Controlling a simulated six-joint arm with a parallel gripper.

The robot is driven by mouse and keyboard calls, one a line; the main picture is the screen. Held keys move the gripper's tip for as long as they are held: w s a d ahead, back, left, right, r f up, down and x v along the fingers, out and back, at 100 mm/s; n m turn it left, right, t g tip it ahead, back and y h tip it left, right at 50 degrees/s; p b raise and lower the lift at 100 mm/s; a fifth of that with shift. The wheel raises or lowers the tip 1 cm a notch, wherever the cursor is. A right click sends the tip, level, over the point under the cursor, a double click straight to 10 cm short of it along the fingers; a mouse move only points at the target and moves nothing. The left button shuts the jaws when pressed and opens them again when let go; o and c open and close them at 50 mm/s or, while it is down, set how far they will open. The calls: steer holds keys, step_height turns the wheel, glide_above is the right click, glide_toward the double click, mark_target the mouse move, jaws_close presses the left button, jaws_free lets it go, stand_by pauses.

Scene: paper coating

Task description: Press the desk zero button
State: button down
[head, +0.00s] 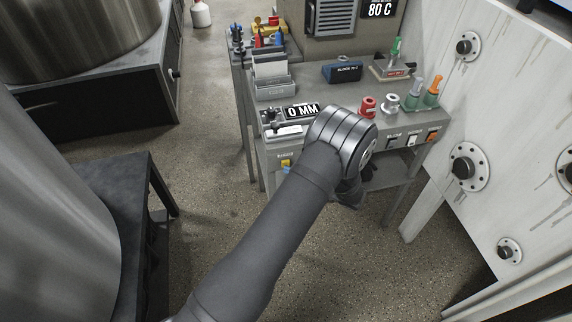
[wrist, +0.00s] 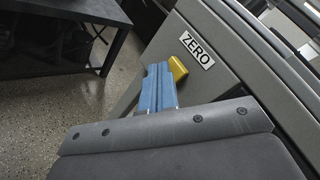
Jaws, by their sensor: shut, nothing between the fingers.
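The yellow zero button (wrist: 177,69) sticks out from the grey desk front, just beside a white label reading ZERO (wrist: 198,50). In the head view the button (head: 285,163) shows on the desk's front left face, below the top edge. My gripper (wrist: 159,70) has blue fingers, shut together and empty. Their tips are right beside the button in the wrist view; I cannot tell whether they touch it. In the head view only a bit of blue finger shows below the button; my arm hides the rest.
The desk (head: 340,97) carries a 0 MM display (head: 302,111), a dark blue block (head: 342,71), a red spool (head: 368,106) and green-based tools. A dark table (head: 125,190) stands left, with open floor between.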

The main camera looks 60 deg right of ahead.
steer(key=shift+s+a, duration=0.4)
steer(key=shift+s+a, duration=1.75)
steer(key=shift+w, duration=0.1)
steer(key=s+a, duration=0.2)
steer(key=s, duration=0.1)
steer(key=shift+a, duration=0.35)
steer(key=shift+w+d, duration=0.1)
steer(key=shift+w, duration=0.05)
